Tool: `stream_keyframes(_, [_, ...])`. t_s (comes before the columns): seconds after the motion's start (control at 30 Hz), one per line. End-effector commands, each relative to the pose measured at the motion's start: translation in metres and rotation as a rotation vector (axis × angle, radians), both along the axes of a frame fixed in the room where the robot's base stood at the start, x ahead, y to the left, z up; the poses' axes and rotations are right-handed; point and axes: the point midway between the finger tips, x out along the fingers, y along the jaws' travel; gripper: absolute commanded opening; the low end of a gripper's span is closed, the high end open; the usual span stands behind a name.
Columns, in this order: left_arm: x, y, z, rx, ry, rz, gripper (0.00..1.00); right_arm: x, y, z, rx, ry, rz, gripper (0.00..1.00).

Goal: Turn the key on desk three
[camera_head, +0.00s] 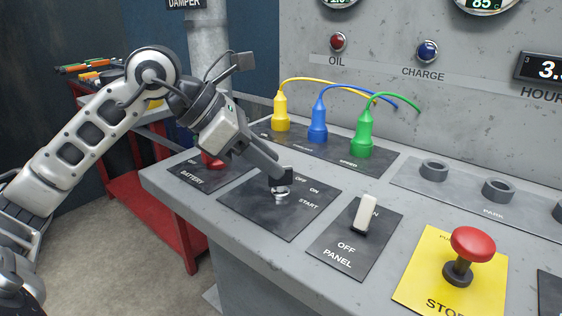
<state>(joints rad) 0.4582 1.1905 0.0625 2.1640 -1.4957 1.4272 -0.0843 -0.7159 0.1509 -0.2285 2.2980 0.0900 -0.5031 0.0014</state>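The key switch (281,197) sits on a dark plate (262,215) marked OFF, ON and START on the grey desk (185,185). Its lower ring is silver. My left gripper (282,178) reaches down from the upper left, and its fingertips are at the top of the switch. The fingers overlap the key, so most of the key is hidden. I cannot tell whether the fingers are closed on it. My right gripper is not in view.
A red knob (212,161) on the battery plate stands under my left arm. Yellow (281,112), blue (318,122) and green (362,135) plugs stand behind. A white panel switch (365,214) and red stop button (472,245) are to the right. A red cart (150,215) stands left.

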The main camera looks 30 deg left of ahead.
Motion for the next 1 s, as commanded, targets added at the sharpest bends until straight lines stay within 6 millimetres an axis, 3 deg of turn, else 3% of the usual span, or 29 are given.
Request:
stream_keyframes(0.2, [0.014,-0.014,-0.018,-0.003,-0.002,-0.002,0.31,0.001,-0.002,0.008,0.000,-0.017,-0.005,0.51])
stream_keyframes(0.57, [0.017,-0.017,-0.023,0.000,-0.001,-0.001,0.31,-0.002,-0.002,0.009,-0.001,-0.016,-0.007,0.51])
stream_keyframes(0.6, [0.017,-0.017,-0.023,0.000,-0.001,-0.001,0.28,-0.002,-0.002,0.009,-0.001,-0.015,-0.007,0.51])
stream_keyframes(0.7, [0.017,-0.017,-0.023,0.000,-0.002,0.000,0.00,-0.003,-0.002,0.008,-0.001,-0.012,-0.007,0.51])
stream_keyframes(1.0, [0.017,-0.017,-0.023,0.001,-0.002,0.011,0.00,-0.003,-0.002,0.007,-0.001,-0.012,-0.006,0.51])
